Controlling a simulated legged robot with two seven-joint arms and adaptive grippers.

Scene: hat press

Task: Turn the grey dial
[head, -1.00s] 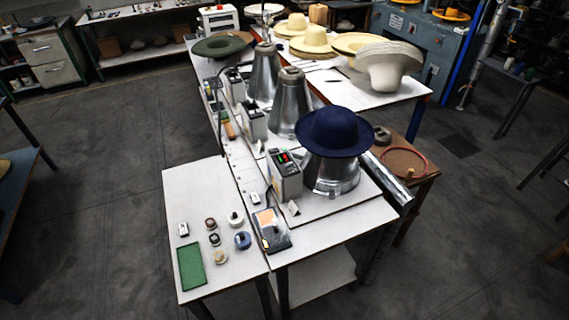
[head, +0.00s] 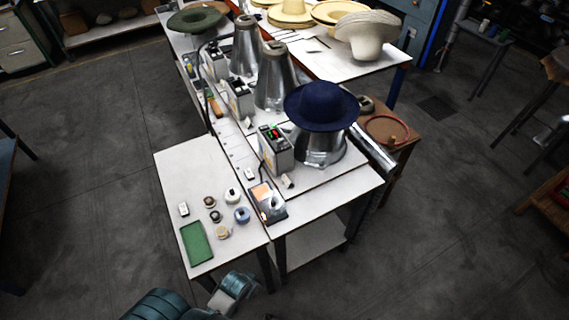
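A grey control box (head: 275,150) with red and green lights stands on the long white table, left of the dark blue hat (head: 321,106) on its metal form (head: 320,150). A grey dial cannot be made out for certain on this box at this size. Two more control boxes (head: 238,97) stand farther back beside metal cones. Teal and grey parts of my own arm show at the bottom edge, in front of the table and apart from it. I see no gripper fingers in the head view.
The white side table (head: 172,235) holds a green mat (head: 196,244), several small round spools and a small white box (head: 183,209). A tablet-like panel (head: 268,201) lies near the front edge. A brown stool (head: 385,131) stands right of the hat. The floor in front is clear.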

